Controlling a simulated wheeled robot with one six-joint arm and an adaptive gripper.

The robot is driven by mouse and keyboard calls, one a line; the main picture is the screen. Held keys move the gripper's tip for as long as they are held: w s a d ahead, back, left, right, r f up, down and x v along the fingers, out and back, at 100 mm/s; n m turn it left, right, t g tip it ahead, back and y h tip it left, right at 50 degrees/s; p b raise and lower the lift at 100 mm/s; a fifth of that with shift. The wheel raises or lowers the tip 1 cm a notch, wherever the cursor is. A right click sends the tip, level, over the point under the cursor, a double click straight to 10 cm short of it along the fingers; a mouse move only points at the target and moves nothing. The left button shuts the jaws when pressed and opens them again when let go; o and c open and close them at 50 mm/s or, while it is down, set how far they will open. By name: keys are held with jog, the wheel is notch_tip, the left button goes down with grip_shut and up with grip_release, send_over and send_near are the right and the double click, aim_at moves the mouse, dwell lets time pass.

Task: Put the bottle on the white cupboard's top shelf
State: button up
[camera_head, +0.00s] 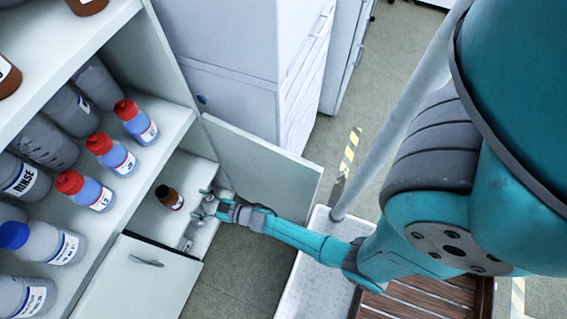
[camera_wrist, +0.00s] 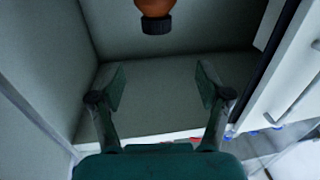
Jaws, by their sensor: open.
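A small brown bottle (camera_head: 169,197) with a black cap and a label stands inside the lower compartment of the white cupboard (camera_head: 160,276). In the wrist view the bottle (camera_wrist: 155,12) is at the top edge, cut off by the frame, with its dark cap towards me. My gripper (camera_head: 207,205) is at the compartment's opening, just right of the bottle. In the wrist view my gripper (camera_wrist: 160,85) has its two fingers spread with nothing between them, and the bottle lies beyond the fingertips. The upper shelf (camera_head: 62,75) shows at the upper left, partly out of frame.
Red-capped bottles (camera_head: 112,153) and grey bottles (camera_head: 45,140) fill the middle shelf. Brown bottles (camera_head: 8,76) stand on the upper shelf. White cabinets (camera_head: 240,60) stand behind.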

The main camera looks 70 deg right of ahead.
jog(key=s+a+r+m+g+h, duration=0.1)
jog(key=s+r, duration=0.4)
jog(key=s, duration=0.7)
jog(key=s+a+r+h, duration=0.1)
jog(key=s+r, duration=0.5)
jog(key=s, duration=0.5)
jog(key=s+r+g, duration=0.1)
jog(key=s+r, duration=0.5)
jog(key=r, duration=0.4)
jog(key=s+r+g, duration=0.1)
jog(key=s+r, duration=0.5)
jog(key=r, duration=0.4)
jog(key=shift+s+d+m+h, duration=0.25)
jog(key=shift+s+m+h, duration=0.05)
jog(key=shift+s, duration=0.1)
